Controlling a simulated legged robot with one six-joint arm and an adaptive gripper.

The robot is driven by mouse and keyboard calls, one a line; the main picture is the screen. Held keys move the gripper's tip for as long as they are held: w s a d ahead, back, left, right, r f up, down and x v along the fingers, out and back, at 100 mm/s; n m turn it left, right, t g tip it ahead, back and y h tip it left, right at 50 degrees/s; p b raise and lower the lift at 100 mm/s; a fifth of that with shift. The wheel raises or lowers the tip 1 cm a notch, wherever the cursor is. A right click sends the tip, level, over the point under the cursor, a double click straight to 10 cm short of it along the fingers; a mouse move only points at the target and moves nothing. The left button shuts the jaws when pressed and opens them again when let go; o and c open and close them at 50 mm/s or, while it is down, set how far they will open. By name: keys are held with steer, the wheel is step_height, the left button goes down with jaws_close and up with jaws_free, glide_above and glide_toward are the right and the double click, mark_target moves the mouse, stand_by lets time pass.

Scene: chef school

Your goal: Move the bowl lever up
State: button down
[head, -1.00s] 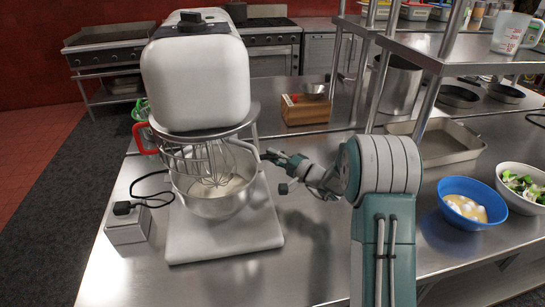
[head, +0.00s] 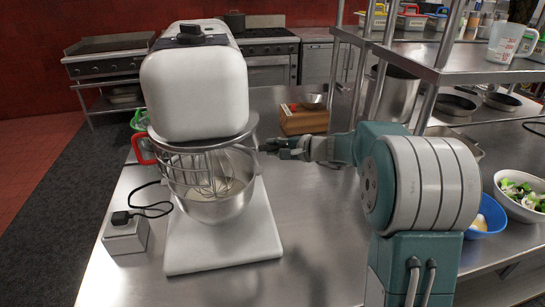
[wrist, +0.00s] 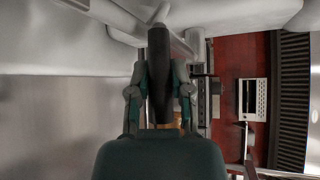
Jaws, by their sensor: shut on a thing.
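The stand mixer (head: 195,85) has a rounded white head and a white base (head: 222,245). Its steel bowl (head: 218,207) sits under a wire guard (head: 190,170), with the whisk (head: 205,185) reaching down into it. The bowl lever (wrist: 160,75) shows in the wrist view as a dark handle running up between my fingers. My gripper (head: 271,147) is at the right side of the mixer, near guard height, shut around the lever with one finger on each side. In the head view the gripper largely hides the lever.
A power box (head: 125,235) with a cable stands left of the mixer. A wooden block (head: 303,121) is behind my gripper. A blue bowl (head: 487,217) and a white bowl of vegetables (head: 522,195) stand at the right. The steel counter (head: 310,225) is clear right of the base.

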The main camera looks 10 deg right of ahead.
steer(key=w+r+m+g, duration=0.1)
steer(key=w+r, duration=0.2)
steer(key=r, duration=0.3)
steer(key=w+r+m+g+h, duration=0.1)
steer(key=w+r+g, duration=0.1)
steer(key=r, duration=0.4)
steer(key=shift+w+r+m+g, duration=0.3)
steer(key=shift+w+r+m, duration=0.1)
steer(key=shift+w, duration=0.5)
steer(key=c, duration=0.5)
jaws_free()
steer(key=shift+w, duration=0.1)
steer(key=shift+c, duration=0.2)
steer(key=shift+d, duration=0.1)
steer(key=v, duration=1.1)
steer(key=shift+d+r, duration=0.25)
steer(key=shift+s, duration=0.25)
